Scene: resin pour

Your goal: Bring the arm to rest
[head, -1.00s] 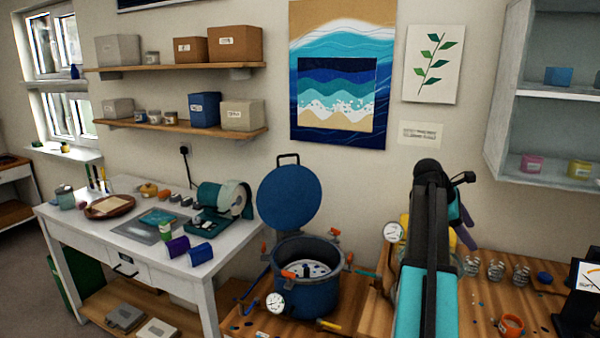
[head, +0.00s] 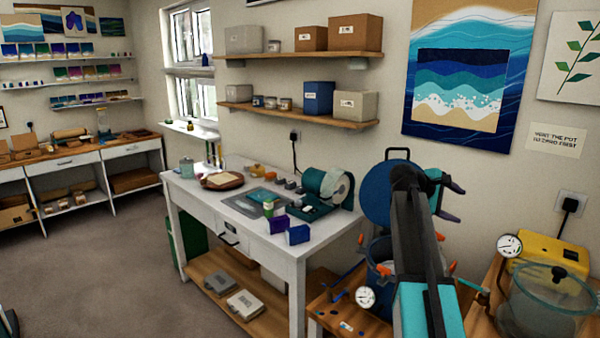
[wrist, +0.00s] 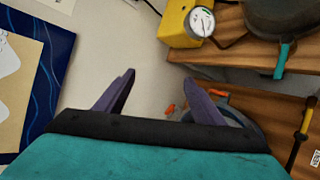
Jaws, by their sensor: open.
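My arm, black and teal, rises from the lower right of the head view and stands in front of the blue pressure pot (head: 380,262). My gripper (head: 454,203) is at its upper end, with its purple fingers apart and nothing between them. In the wrist view my gripper (wrist: 158,84) is also open and empty, with the wall behind it. The pot's raised round lid (head: 377,195) is partly hidden behind my arm.
A white bench (head: 296,256) with tools and small cups stands left of my arm. A glass-lidded chamber (head: 545,305), a yellow pump (head: 548,252) and a gauge (head: 509,246) are at the right. Open floor (head: 100,265) lies at the left.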

